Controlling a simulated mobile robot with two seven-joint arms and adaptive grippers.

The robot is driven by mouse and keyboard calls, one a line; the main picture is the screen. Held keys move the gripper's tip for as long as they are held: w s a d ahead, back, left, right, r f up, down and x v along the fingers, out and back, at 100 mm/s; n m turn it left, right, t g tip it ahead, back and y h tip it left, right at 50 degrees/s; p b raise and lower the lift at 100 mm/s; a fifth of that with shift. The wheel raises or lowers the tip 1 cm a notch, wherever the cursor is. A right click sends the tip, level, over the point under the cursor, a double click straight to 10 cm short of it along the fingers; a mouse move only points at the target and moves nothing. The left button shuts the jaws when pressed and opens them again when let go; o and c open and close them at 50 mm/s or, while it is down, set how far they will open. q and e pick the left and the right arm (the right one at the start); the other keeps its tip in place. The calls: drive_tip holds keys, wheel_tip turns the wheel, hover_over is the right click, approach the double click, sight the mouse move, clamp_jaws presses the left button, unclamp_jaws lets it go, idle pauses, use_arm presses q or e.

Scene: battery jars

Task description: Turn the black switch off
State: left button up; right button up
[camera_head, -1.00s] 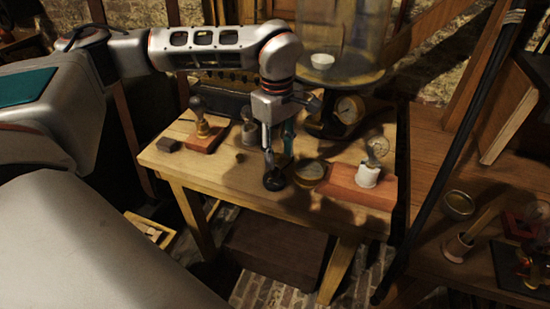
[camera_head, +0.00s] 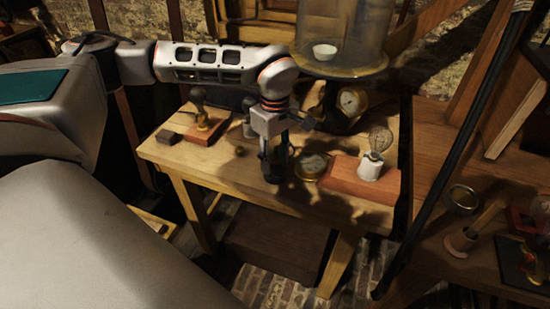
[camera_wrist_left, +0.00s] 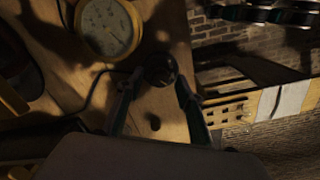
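The black switch (camera_wrist_left: 160,69) is a small round dark knob near the table's front edge, seen from above in the left wrist view. My left gripper (camera_wrist_left: 157,84) has its two fingers apart, one on each side of the switch, with their tips close to it. Whether they touch it is too dark to tell. In the head view my left gripper (camera_head: 274,168) points down at the table, and its fingers largely hide the switch. My right gripper is not clearly seen in either view.
A brass dial gauge (camera_wrist_left: 108,27) lies right beside the switch; it also shows in the head view (camera_head: 311,166). A red wooden base (camera_head: 345,182) with a bulb (camera_head: 380,140) stands to the right. Another wooden base (camera_head: 207,127) stands at the left of the table (camera_head: 215,165).

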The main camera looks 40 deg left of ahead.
use_arm(q)
clamp_jaws()
